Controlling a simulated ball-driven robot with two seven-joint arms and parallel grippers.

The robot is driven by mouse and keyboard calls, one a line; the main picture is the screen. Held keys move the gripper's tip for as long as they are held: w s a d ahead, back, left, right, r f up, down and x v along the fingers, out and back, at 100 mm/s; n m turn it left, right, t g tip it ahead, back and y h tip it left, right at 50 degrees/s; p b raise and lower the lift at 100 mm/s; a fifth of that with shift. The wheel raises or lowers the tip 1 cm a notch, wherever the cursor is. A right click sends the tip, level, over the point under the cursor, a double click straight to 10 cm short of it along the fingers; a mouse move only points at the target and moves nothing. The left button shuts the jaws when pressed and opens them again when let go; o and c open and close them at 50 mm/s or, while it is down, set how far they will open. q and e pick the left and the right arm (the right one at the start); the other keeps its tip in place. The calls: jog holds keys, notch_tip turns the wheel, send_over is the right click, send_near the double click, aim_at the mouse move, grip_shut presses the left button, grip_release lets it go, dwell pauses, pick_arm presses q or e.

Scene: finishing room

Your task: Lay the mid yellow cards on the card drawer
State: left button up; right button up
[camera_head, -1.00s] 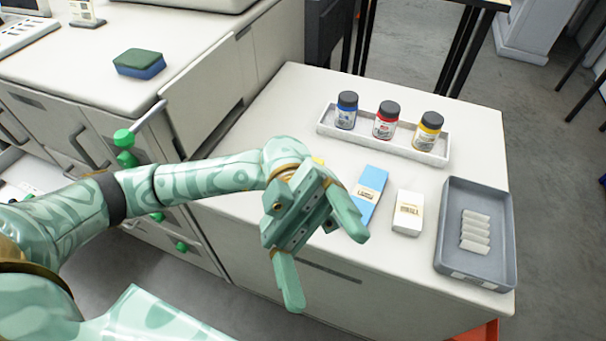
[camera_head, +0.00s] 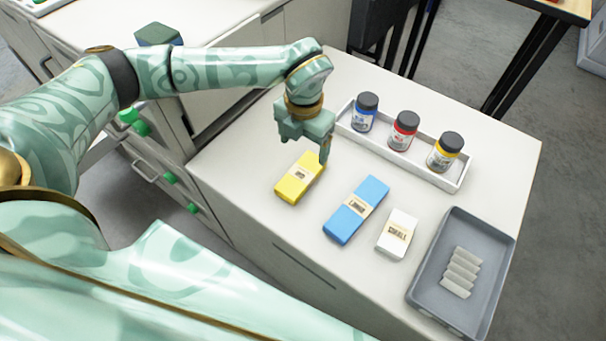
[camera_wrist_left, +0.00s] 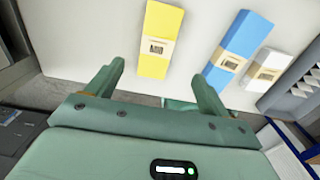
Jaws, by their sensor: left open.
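The yellow card pack (camera_head: 299,178), with a pale label band, lies on the white worktop, left of a blue pack (camera_head: 357,209) and a smaller white pack (camera_head: 397,234). My left gripper (camera_head: 304,148) is open and empty, pointing down just behind the yellow pack. In the left wrist view the yellow pack (camera_wrist_left: 160,40) lies beyond and between the spread fingers (camera_wrist_left: 158,78), not gripped. The blue pack (camera_wrist_left: 238,48) is to its right there. I cannot make out the card drawer now; my arm covers much of the left side. My right gripper is out of view.
A white tray (camera_head: 457,184) with blue, red and yellow jars stands behind the packs. A grey tray (camera_head: 492,290) with several small white pieces is at the right. Drawer fronts with green-ended handles (camera_head: 145,172) are at the left. A sponge (camera_head: 158,35) lies on the far counter.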

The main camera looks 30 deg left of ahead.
pick_arm(q)
jog(key=b, duration=0.1)
send_over(301, 173)
jog(key=f, duration=0.5)
jog(key=shift+d+f, duration=0.35)
jog(key=shift+f, duration=0.3)
jog(key=f, duration=0.1)
jog(key=f+b, duration=0.1)
jog(key=f, duration=0.3)
jog(key=shift+a+f+b, duration=0.25)
jog(key=shift+a+b, duration=0.05)
jog(key=shift+b, duration=0.1)
jog(key=shift+r, duration=0.1)
jog(key=shift+c, duration=0.3)
jog(key=c, duration=1.2)
jog(key=shift+r, duration=0.15)
